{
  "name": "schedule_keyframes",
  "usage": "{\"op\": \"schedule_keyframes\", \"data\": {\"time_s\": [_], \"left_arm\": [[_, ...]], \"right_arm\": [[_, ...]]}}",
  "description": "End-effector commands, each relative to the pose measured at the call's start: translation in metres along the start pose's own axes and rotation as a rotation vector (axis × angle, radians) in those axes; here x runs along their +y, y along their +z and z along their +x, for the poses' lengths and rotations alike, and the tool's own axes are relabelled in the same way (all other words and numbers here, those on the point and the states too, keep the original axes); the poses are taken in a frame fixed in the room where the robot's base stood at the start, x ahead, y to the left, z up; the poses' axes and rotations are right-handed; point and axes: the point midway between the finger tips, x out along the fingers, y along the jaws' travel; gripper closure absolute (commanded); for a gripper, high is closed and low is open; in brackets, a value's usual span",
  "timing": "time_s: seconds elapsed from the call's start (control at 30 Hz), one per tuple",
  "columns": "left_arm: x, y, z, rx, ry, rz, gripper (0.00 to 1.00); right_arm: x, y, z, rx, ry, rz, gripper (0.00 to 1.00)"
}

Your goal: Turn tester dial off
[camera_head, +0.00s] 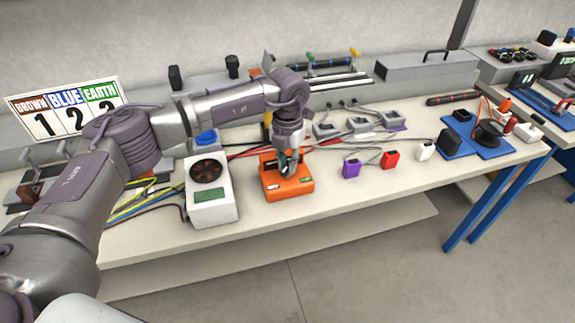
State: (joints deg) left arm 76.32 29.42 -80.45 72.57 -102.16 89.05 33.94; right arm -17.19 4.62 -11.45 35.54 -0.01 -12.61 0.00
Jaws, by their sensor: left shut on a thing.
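An orange tester (292,191) sits on the white workbench (330,200), near its front edge. My left arm comes in from the left and reaches over the bench. My left gripper (286,166) points down at the top of the tester and is shut at its dial. The gripper covers the dial, so its setting cannot be seen. My right gripper does not show.
A white device with a dark fan (211,204) stands just left of the tester. Purple (351,169), red (390,159) and white (425,150) blocks stand to the right. Cables lie behind. Blue trays are farther right. The bench front is clear.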

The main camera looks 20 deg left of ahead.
Motion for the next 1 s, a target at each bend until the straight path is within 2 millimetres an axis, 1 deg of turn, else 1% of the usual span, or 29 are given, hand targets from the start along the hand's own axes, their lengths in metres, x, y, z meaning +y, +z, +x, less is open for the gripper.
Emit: {"op": "schedule_keyframes", "data": {"time_s": [0.2,0.63,0.67,0.7,0.8,1.0], "left_arm": [[-0.0002,0.0006,-0.0009,-0.003,-0.001,0.043,1.00],[-0.0007,0.0006,-0.0012,-0.003,-0.002,0.050,1.00],[-0.0008,0.0006,-0.0012,-0.003,-0.002,0.050,0.80],[-0.0008,0.0005,-0.0012,-0.003,-0.002,0.050,0.74],[-0.0006,0.0004,-0.0009,-0.002,-0.002,0.050,0.58],[-0.0003,0.0002,-0.0004,-0.001,-0.001,0.049,0.58]], "right_arm": [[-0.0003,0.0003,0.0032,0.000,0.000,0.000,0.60],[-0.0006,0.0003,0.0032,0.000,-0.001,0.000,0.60],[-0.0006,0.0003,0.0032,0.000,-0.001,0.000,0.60],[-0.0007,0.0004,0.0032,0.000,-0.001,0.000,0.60],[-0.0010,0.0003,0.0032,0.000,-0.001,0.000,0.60],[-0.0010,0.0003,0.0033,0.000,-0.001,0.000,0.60]]}}
